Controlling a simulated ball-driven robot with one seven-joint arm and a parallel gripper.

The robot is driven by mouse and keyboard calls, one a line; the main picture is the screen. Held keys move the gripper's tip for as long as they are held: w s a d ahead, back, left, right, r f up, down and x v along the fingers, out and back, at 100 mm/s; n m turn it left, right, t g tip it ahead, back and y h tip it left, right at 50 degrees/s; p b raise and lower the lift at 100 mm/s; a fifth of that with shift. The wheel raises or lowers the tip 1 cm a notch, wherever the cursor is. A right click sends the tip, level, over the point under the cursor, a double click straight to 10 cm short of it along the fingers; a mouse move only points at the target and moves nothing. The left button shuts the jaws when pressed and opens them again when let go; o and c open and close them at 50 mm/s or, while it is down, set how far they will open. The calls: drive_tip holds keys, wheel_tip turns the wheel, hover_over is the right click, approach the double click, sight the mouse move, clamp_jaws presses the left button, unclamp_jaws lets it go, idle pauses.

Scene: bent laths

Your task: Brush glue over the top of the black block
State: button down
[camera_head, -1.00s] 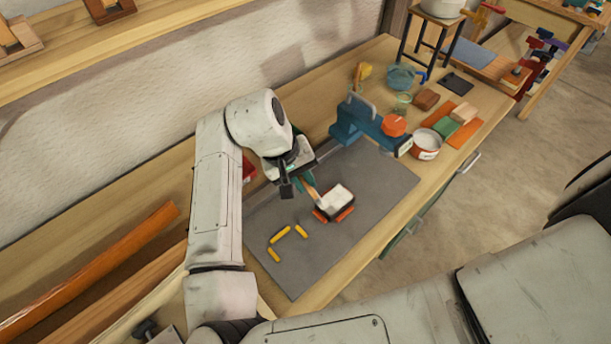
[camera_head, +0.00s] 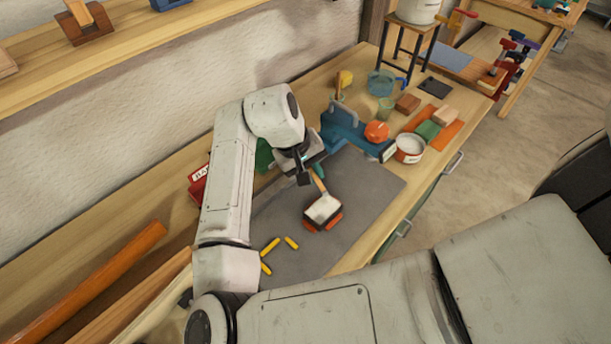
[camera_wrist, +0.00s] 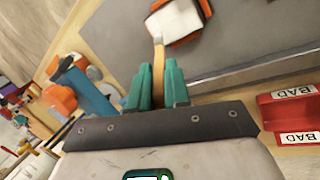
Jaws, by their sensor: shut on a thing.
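My gripper (camera_head: 307,172) is shut on a brush with a wooden handle (camera_head: 319,184), above the grey mat. In the wrist view the green fingers of my gripper (camera_wrist: 157,84) pinch the handle (camera_wrist: 158,55). The handle slants down to the top of the black block (camera_head: 311,214). A white patch (camera_head: 323,207) covers most of that top, with dark edges showing around it. I cannot tell the bristles from the white coating. Orange pieces (camera_head: 335,223) sit at the block's lower sides. The white top also shows in the wrist view (camera_wrist: 179,18).
Yellow pieces (camera_head: 270,246) lie on the grey mat (camera_head: 365,190) near the block. A blue vise-like tool (camera_head: 345,128), an orange ball-shaped thing (camera_head: 377,131) and a white-filled pot (camera_head: 409,148) stand beyond.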

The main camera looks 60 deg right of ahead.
drive_tip(key=shift+d, duration=0.3)
drive_tip(key=shift+s+r, duration=0.1)
drive_tip(key=shift+r, duration=2.95)
drive_tip(key=shift+r, duration=1.5)
